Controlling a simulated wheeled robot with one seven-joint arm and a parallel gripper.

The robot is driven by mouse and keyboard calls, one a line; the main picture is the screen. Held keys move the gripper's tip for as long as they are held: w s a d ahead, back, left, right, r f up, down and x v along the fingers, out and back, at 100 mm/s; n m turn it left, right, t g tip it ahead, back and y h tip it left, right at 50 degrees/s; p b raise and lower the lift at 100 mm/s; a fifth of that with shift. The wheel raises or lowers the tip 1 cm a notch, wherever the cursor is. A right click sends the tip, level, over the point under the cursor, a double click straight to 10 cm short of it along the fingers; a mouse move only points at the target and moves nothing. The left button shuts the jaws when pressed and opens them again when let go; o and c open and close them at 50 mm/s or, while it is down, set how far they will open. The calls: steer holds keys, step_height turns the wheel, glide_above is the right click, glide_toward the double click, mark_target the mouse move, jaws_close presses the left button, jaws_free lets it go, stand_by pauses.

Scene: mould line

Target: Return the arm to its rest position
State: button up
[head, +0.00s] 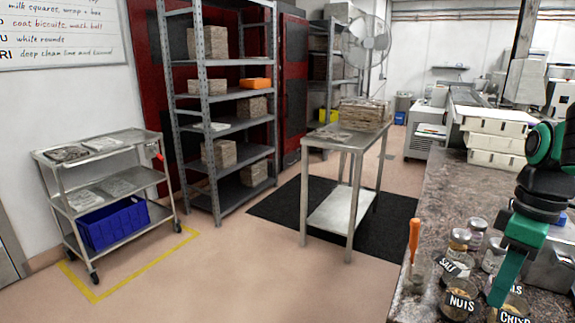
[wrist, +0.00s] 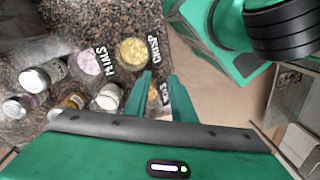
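My arm shows at the right of the head view, in green and black, bent over the dark speckled counter (head: 445,190). My gripper (wrist: 160,76) points down over the counter's jars and tubs. In the wrist view its two green fingers stand apart with a gap between the tips, and I see nothing held. In the head view a green part of the gripper hangs in front of the tubs and partly hides them. The NUTS tub (head: 460,304) stands just left of it, and the CRISP tub (wrist: 138,52) shows beyond the fingertips in the wrist view.
Several small lidded jars (head: 459,242) crowd the counter near the gripper. An orange-handled tool (head: 414,240) stands upright at the counter's left edge. White trays (head: 495,138) are stacked farther back. A steel table (head: 330,140), shelving (head: 225,125) and a trolley (head: 150,178) stand beyond open floor.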

steer(key=s+f+m, duration=0.6)
steer(key=s+m, duration=0.1)
steer(key=m, duration=0.6)
steer(key=shift+s+d+f+h, duration=0.2)
steer(key=shift+s+d+h, duration=0.1)
steer(key=shift+d, duration=0.1)
steer(key=shift+w, duration=0.15)
steer(key=shift+w+f, duration=0.25)
steer(key=shift+w, duration=0.2)
